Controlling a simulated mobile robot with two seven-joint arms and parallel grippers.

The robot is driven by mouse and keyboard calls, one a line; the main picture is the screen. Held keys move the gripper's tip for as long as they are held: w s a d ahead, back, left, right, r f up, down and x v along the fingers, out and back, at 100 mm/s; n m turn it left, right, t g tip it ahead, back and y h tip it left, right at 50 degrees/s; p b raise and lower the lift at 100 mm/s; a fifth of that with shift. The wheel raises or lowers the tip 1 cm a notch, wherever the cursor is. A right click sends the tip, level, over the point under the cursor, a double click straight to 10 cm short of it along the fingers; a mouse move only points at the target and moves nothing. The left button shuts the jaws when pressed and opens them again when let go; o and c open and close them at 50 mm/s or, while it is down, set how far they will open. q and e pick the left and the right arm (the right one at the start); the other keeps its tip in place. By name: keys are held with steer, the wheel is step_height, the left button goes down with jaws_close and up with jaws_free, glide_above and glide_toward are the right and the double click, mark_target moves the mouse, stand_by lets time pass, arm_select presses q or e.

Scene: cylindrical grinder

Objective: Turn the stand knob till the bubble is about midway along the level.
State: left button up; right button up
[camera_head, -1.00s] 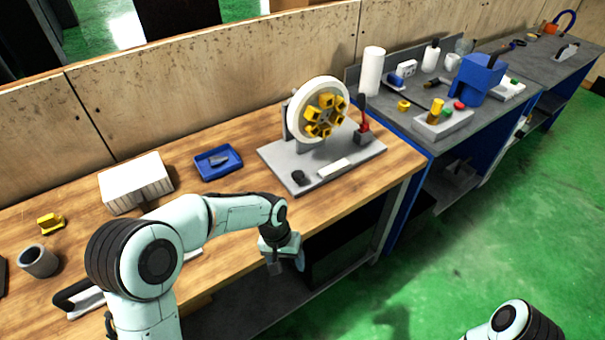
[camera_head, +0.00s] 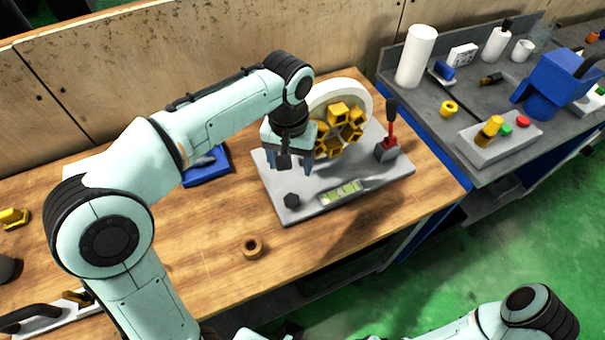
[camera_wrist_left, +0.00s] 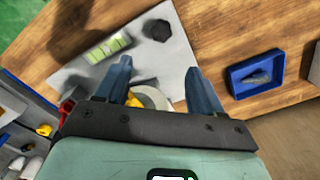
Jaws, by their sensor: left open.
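The stand (camera_head: 375,177) is a grey plate on the wooden bench with a white wheel and yellow cups. Its dark knob (camera_head: 291,200) sits near the front left corner. The level (camera_head: 341,193), a green vial in a pale frame, lies right of the knob; I cannot make out the bubble's place. My left gripper (camera_head: 288,164) is open and empty, pointing down above the plate behind the knob. In the left wrist view the knob (camera_wrist_left: 158,30) and level (camera_wrist_left: 108,45) lie beyond the fingertips (camera_wrist_left: 160,66), and nothing is between the fingers. My right gripper is out of view.
A red-and-black lever (camera_head: 389,130) stands at the plate's right. A blue tray (camera_head: 222,165) lies left of the stand, partly behind my left arm. A brown ring (camera_head: 252,247) lies on the bench in front. A grey table with bottles and a blue machine (camera_head: 550,95) is at right.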

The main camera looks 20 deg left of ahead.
mark_target(292, 199)
arm_select(q)
steer(key=f, duration=0.4)
steer(key=f+b, duration=0.1)
steer(key=f, duration=0.3)
steer(key=f+b, duration=0.1)
steer(key=f, duration=0.4)
steer(key=shift+s+f, duration=0.1)
steer(key=shift+s, duration=0.25)
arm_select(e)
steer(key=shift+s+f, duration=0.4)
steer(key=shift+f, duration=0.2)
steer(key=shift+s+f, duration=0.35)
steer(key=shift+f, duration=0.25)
